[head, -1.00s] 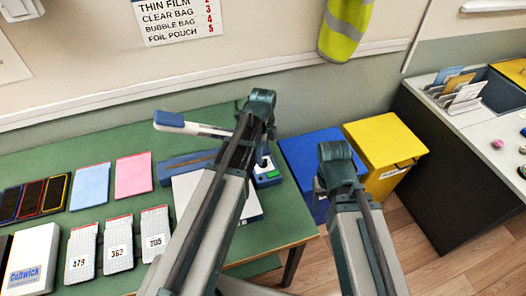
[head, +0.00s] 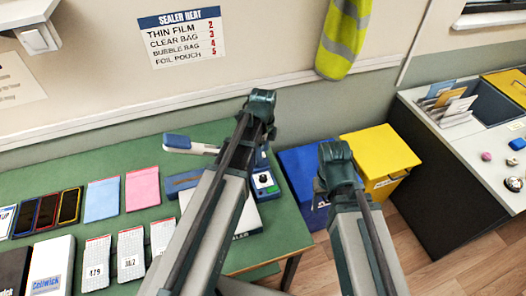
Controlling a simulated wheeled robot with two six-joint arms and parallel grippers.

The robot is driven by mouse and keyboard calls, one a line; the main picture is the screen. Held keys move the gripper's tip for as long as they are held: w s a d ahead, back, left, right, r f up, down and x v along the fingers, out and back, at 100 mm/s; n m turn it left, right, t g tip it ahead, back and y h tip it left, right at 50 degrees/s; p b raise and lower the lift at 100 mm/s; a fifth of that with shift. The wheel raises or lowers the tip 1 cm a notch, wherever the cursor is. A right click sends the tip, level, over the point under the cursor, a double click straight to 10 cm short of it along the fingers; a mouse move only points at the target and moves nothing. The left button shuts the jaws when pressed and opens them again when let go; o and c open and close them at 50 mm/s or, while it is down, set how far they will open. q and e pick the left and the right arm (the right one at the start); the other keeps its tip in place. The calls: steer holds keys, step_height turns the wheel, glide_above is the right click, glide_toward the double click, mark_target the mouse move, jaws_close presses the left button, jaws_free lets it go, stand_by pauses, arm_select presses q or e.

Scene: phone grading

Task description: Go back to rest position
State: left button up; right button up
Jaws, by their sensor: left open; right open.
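My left arm (head: 205,225) reaches up from the bottom over the green table, ending at a dark teal joint in front of the heat sealer. My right arm (head: 355,225) rises from the bottom centre, its teal joint in front of the blue bin. No gripper fingers show on either arm, and I see nothing held.
The green table (head: 85,167) holds phones, blue and pink pouches, numbered bags and a white box (head: 50,267). The heat sealer (head: 240,218) has a blue-tipped lever. Beyond are a blue bin (head: 300,170), a yellow bin (head: 380,155) and a grey-topped counter (head: 480,160).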

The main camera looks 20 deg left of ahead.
arm_select(q)
steer(key=s+d+f+n+b, duration=0.3)
steer(key=s+d+n, duration=0.2)
steer(key=s+n, duration=0.2)
steer(key=s+d+f+n+y+b, duration=0.1)
steer(key=s+d+f+n+b, duration=0.2)
steer(key=s+d+n, duration=0.3)
steer(key=shift+s+f+n+b, duration=0.35)
steer(key=shift+s+n+b, duration=0.05)
steer(key=shift+s+n, duration=0.5)
